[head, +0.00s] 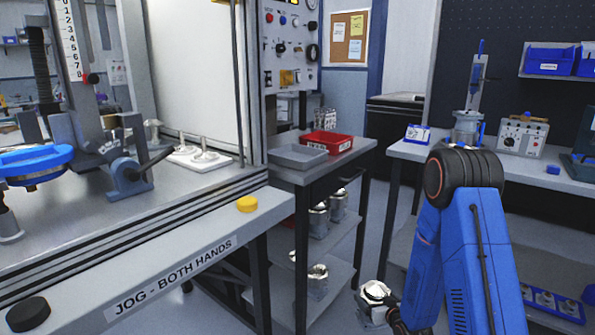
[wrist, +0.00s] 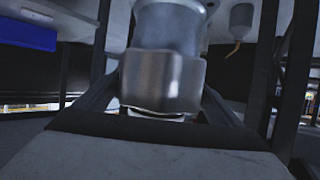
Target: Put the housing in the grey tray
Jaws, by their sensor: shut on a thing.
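The housing (head: 374,293), a shiny machined metal part, is at the bottom of the head view, low in front of the bench. My gripper (head: 394,317) is shut on it; the fingers are mostly hidden there. In the wrist view the housing (wrist: 163,80) fills the upper middle between my dark fingers, with a wide collar below a round grey body. The grey tray (head: 297,156) is on the top of the steel side bench, above and left of the housing in the head view. It looks empty.
A red bin (head: 327,143) stands just behind and right of the grey tray. More metal housings (head: 319,221) stand on the bench's lower shelves. A machine bed with a yellow button (head: 247,204) is at left. A workbench (head: 530,172) is at right, with floor between.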

